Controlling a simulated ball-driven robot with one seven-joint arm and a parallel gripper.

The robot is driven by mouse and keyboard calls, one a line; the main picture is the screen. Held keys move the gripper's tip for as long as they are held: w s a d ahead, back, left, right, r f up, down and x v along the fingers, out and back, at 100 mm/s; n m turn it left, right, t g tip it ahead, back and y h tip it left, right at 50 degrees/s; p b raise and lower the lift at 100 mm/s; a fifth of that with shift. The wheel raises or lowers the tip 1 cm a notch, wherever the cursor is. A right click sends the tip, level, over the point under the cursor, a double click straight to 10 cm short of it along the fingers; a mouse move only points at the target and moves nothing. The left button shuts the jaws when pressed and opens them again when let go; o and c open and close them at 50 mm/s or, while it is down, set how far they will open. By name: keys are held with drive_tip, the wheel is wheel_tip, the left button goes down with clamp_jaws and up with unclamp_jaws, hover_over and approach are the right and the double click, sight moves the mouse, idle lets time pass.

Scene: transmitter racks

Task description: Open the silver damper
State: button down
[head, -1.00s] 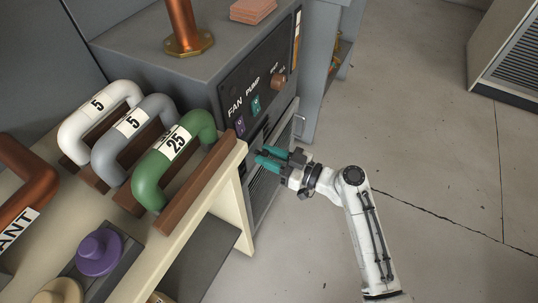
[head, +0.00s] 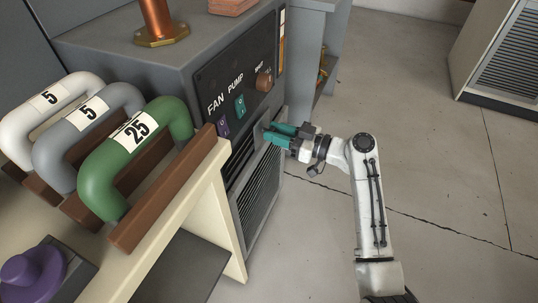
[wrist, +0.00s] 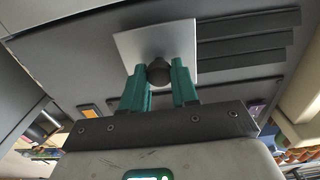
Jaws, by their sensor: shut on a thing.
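The silver damper (wrist: 135,42) is a flat light plate with a dark round knob (wrist: 159,72) in the wrist view. In the head view a small part of the damper (head: 259,133) shows on the cabinet's front, below the switches. My gripper (wrist: 159,76) has its teal fingers on both sides of the knob and is shut on it. In the head view my gripper (head: 269,133) reaches the cabinet front from the right; its fingers hide the knob. Dark slots (wrist: 245,42) lie beside the plate, mostly uncovered.
The panel above has purple FAN (head: 223,127) and teal PUMP (head: 240,106) switches and a brown knob (head: 264,80). A louvred grille (head: 260,190) lies below. A bench (head: 233,225) with white, grey and green handles stands at left.

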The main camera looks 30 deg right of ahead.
drive_tip(key=shift+w+d+b, duration=0.55)
drive_tip(key=shift+w+d, duration=0.15)
drive_tip(key=shift+d, duration=0.25)
drive_tip(key=c, duration=0.9)
unclamp_jaws()
drive_tip(key=shift+o, duration=0.2)
drive_tip(key=p+v, duration=0.1)
drive_tip(key=v, duration=1)
drive_tip(key=shift+w, duration=0.1)
